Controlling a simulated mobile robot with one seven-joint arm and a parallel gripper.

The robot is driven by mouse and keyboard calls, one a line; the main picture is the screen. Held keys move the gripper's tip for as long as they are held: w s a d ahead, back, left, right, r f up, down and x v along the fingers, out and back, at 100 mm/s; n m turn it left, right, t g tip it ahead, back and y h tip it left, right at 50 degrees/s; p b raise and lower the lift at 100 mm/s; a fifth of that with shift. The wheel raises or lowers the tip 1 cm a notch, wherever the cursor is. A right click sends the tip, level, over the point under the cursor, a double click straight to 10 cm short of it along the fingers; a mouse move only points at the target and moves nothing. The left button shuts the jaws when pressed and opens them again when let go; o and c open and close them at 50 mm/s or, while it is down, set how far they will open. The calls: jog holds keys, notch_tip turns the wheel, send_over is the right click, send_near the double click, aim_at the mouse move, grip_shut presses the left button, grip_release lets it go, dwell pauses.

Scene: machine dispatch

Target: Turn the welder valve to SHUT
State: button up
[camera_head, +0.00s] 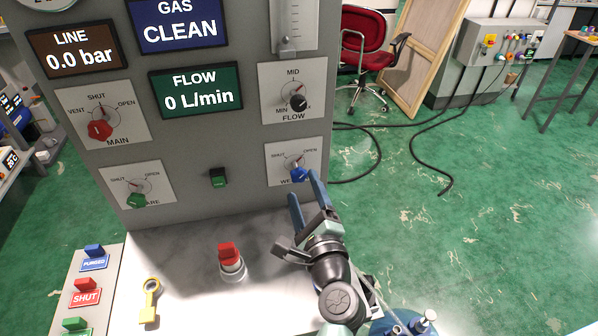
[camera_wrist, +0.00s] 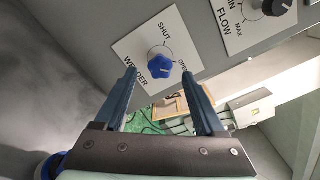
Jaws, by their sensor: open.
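The welder valve is a blue knob (camera_head: 299,174) on a white plate (camera_head: 279,168), marked SHUT at left and OPEN at right, low on the right of the grey panel. A thin red pointer above the knob appears to lean toward OPEN. In the wrist view the blue knob (camera_wrist: 160,61) shows in line with the gap between my fingertips, with SHUT above it and OPEN to its right. My gripper (camera_head: 304,184) is open and empty, its blue fingers pointing at the knob. Whether a finger touches the knob cannot be told. One finger hides part of the WELDER label in the head view.
Above is the black FLOW knob (camera_head: 298,102). At left are the red MAIN knob (camera_head: 100,130) and a green knob (camera_head: 137,200). A red-topped knob (camera_head: 229,257) and a yellow key-like piece (camera_head: 150,298) are on the ledge. Open floor lies right of the panel.

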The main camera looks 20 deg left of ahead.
aim_at(300, 178)
jog(key=shift+x, duration=2.65)
jog(key=shift+c, duration=0.4)
grip_shut()
